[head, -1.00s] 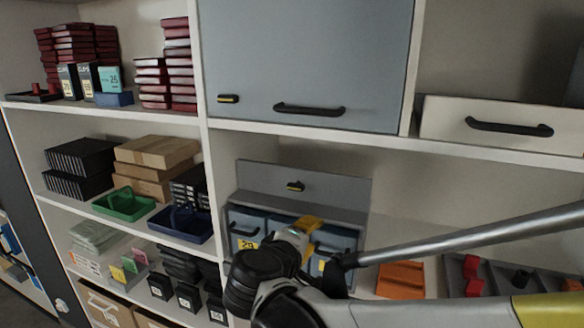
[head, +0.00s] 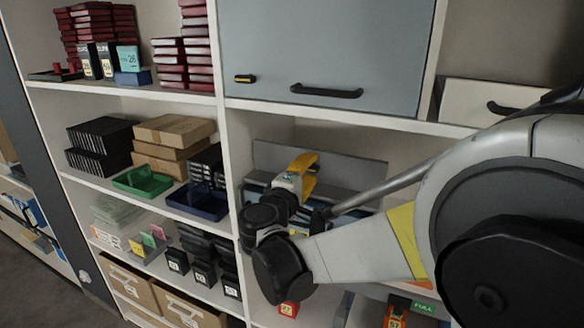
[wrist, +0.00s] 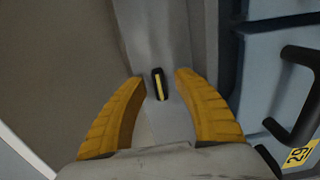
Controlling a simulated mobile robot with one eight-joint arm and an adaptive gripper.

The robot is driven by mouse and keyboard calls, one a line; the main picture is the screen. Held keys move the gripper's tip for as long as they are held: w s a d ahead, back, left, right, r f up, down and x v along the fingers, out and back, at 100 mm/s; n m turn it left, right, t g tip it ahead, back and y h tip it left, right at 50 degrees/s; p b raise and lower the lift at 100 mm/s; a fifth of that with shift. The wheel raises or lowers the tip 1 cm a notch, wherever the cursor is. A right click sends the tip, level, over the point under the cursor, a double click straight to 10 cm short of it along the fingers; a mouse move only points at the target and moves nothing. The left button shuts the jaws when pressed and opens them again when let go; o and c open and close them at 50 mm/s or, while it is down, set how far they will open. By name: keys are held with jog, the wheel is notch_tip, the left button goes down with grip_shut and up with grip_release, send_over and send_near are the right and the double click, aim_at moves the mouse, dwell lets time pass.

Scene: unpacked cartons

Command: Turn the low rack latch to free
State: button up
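The low rack latch is a small black knob with a yellow stripe on the rack's grey upper panel (head: 345,168). In the wrist view the latch (wrist: 159,86) stands lengthwise up the picture, between and just beyond my fingertips. My gripper (wrist: 159,77) is open, with one yellow finger on each side of the latch and a gap to both. In the head view my gripper (head: 303,171) is in front of the panel and hides the latch. Whether the fingers touch the panel, I cannot tell.
A blue drawer with a black handle (wrist: 298,98) and a yellow 29 label (wrist: 299,154) lies beside my right finger in the wrist view. The shelf board (head: 330,115) and grey cabinet door (head: 330,50) are above. A blue tray (head: 197,200) stands left of the upright.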

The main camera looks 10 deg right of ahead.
jog(key=shift+w+d, duration=0.15)
jog(key=shift+w, duration=0.1)
grip_shut()
